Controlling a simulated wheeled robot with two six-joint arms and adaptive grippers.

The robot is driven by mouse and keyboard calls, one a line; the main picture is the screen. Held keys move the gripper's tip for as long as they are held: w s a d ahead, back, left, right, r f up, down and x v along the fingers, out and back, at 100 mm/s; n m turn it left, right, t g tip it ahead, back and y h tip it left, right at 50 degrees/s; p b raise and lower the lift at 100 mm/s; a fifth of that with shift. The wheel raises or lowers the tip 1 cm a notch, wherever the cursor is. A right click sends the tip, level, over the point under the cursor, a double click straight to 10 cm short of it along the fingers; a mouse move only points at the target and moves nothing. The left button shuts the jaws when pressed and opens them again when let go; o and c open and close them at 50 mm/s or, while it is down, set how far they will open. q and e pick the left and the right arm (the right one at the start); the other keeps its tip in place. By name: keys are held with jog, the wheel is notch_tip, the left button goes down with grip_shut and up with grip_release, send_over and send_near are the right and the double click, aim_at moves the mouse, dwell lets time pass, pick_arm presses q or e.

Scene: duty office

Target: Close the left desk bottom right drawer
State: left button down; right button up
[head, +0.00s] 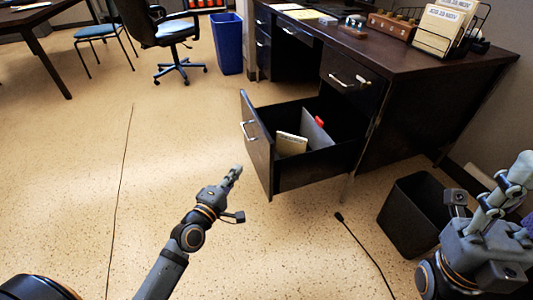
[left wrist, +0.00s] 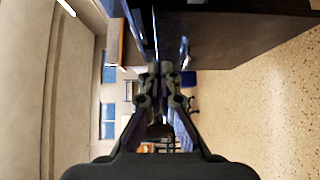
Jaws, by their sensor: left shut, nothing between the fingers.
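The bottom drawer (head: 257,150) of the dark desk (head: 425,75) is pulled far out, with its silver handle (head: 248,130) on the front panel. A tan item (head: 291,143) and a grey folder (head: 316,132) with a red tab are inside. My left gripper (head: 236,171) is shut and empty, below and left of the drawer front, apart from it in the picture. Its fingers also show in the left wrist view (left wrist: 163,70), with dark furniture (left wrist: 235,35) above right. My right gripper (head: 514,172) is at the right edge; its finger opening is unclear.
A black bin (head: 413,217) stands right of the open drawer. A black cable (head: 362,250) lies on the floor in front of it. A blue bin (head: 227,45) and an office chair (head: 165,30) stand further back. The floor left of the drawer is mostly clear.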

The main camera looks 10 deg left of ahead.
pick_arm(q)
jog(key=w+d+b, duration=0.1)
jog(key=w, duration=0.2)
jog(key=w+d, duration=0.2)
jog(key=w, duration=0.2)
jog(key=w+d+b, duration=0.1)
jog(key=w, duration=0.3)
jog(key=shift+d+f+b, duration=0.15)
jog(key=shift+d+b, duration=0.05)
jog(key=shift+b, duration=0.15)
jog(key=shift+w+d, duration=0.2)
jog(key=shift+d, duration=0.1)
jog(key=shift+w, duration=0.1)
